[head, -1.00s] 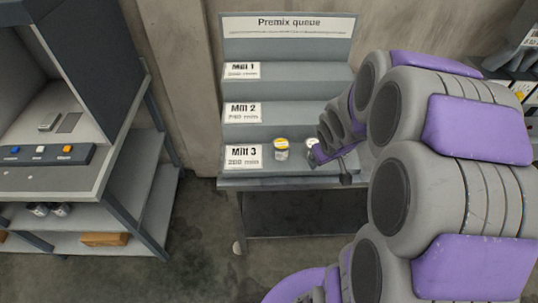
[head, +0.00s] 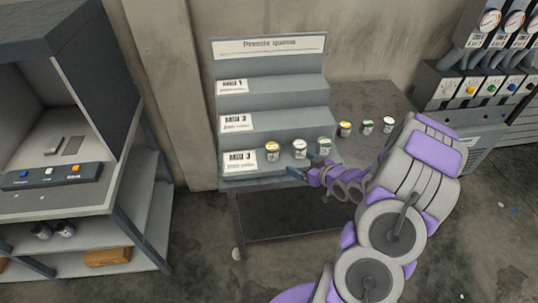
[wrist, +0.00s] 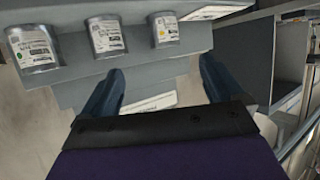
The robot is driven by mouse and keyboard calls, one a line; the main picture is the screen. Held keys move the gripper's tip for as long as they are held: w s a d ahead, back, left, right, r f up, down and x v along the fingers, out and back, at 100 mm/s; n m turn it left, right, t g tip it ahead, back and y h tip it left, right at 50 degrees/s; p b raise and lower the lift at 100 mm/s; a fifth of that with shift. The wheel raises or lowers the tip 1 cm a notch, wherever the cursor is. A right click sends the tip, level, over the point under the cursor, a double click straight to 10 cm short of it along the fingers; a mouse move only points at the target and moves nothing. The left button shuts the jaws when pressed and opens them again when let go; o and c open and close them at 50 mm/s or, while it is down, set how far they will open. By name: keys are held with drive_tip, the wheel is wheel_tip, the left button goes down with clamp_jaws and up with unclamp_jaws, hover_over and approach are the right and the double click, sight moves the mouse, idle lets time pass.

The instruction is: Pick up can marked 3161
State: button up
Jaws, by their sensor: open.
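Three small cans stand upright in a row on the Mill 3 step of the rack: one with a yellow lid (head: 272,151), one with a white lid (head: 300,149) and one with a green lid (head: 324,146). In the wrist view the can with a green dot (wrist: 33,45), a plain-labelled can (wrist: 108,36) and the can with a yellow dot (wrist: 164,30) line the top. Their numbers are too small to read, so I cannot tell which is 3161. My gripper (head: 303,166) is open and empty, in front of the row near the white and green cans; its spread fingers (wrist: 160,85) hold nothing.
The stepped rack (head: 270,103) stands on a table (head: 374,98). More cans, yellow (head: 345,128), green (head: 367,127) and white (head: 388,125), stand on the table to its right. A grey bench with buttons (head: 50,176) is at left; a gauge panel (head: 478,85) is at right.

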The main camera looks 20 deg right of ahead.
sight(277, 154)
drive_tip(key=x, duration=0.3)
drive_tip(key=b+x, duration=0.1)
drive_tip(key=x, duration=0.3)
drive_tip(key=b+x, duration=0.1)
drive_tip(key=x, duration=0.3)
drive_tip(key=shift+w+a, duration=0.15)
drive_tip(key=shift+a, duration=0.3)
drive_tip(key=shift+w+d+f, duration=0.25)
drive_tip(key=shift+w+d, duration=0.1)
drive_tip(key=shift+d, duration=0.05)
drive_tip(key=shift+w+f, duration=0.1)
drive_tip(key=shift+w, duration=0.1)
drive_tip(key=w, duration=0.1)
drive_tip(key=w+a+f+b, duration=0.1)
drive_tip(key=w+a+f, duration=0.1)
drive_tip(key=w, duration=0.1)
drive_tip(key=shift+a, duration=0.25)
drive_tip(key=shift+d, duration=0.5)
drive_tip(key=shift+c, duration=0.4)
drive_tip(key=shift+a, duration=0.35)
drive_tip(key=c, duration=0.8)
drive_tip(key=shift+c, duration=1.3)
drive_tip(key=shift+d, duration=0.25)
